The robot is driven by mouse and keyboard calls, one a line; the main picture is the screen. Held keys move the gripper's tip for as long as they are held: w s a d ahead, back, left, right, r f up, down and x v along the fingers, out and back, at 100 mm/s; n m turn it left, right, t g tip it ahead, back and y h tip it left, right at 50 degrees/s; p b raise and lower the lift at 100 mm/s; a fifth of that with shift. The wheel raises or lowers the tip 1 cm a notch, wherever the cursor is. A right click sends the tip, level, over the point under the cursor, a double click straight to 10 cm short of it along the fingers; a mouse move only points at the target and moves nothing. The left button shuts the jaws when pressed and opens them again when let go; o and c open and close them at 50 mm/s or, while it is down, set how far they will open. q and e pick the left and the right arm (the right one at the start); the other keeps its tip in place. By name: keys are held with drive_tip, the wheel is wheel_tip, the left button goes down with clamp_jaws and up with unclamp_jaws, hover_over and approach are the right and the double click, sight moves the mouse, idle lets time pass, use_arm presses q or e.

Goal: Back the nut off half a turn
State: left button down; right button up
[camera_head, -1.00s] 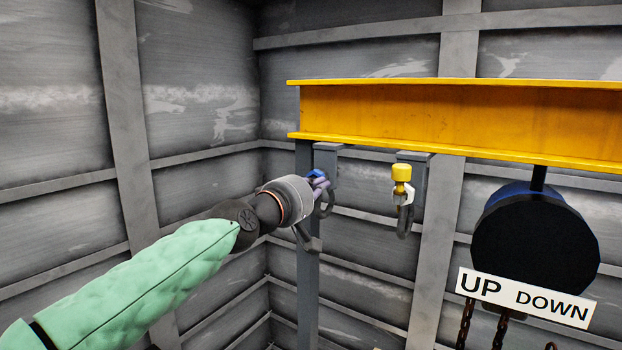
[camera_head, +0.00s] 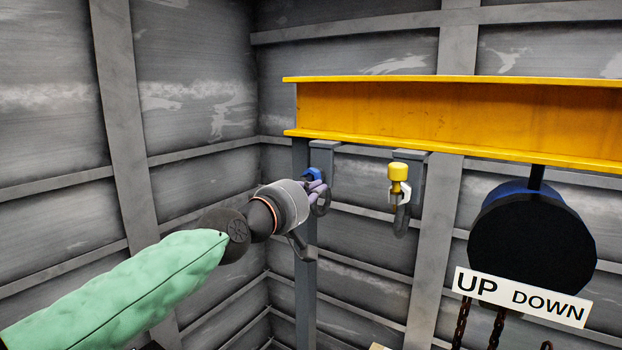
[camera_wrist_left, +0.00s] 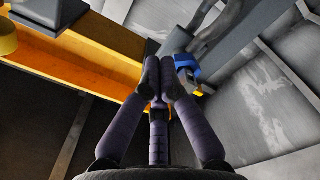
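The blue nut (camera_head: 320,174) sits on the left shackle (camera_head: 322,202), which hangs from a grey bracket under the yellow beam. My left gripper (camera_head: 314,189), with purple-grey fingers, is just below and left of the nut, very close to it. In the left wrist view, the fingertips (camera_wrist_left: 158,78) come close together, and the blue nut (camera_wrist_left: 187,63) shows just right of and beyond them. Nothing is clearly seen between the fingers. I cannot tell whether the fingers touch the nut or how far they are closed. My right gripper is not in view.
A second shackle (camera_head: 401,215) with a yellow nut (camera_head: 398,172) hangs to the right. The yellow beam (camera_head: 440,110) runs above both. A dark round hoist (camera_head: 530,240) with an UP/DOWN sign (camera_head: 520,297) and chains hangs at the right. Grey ribbed walls stand behind.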

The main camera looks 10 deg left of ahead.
use_arm(q)
drive_tip(key=v, duration=0.3)
drive_tip(key=shift+s+a, duration=0.15)
drive_tip(key=shift+s, duration=0.05)
drive_tip(key=w+n, duration=0.1)
drive_tip(key=n, duration=0.3)
drive_tip(key=w+d+n+p, duration=0.1)
drive_tip(key=w+n, duration=0.1)
drive_tip(key=n, duration=0.2)
drive_tip(key=w+r+n, duration=0.1)
drive_tip(key=w+n, duration=0.1)
drive_tip(key=n, duration=0.2)
drive_tip(key=shift+d+p, duration=0.25)
drive_tip(key=shift+p, duration=0.1)
idle(0.5)
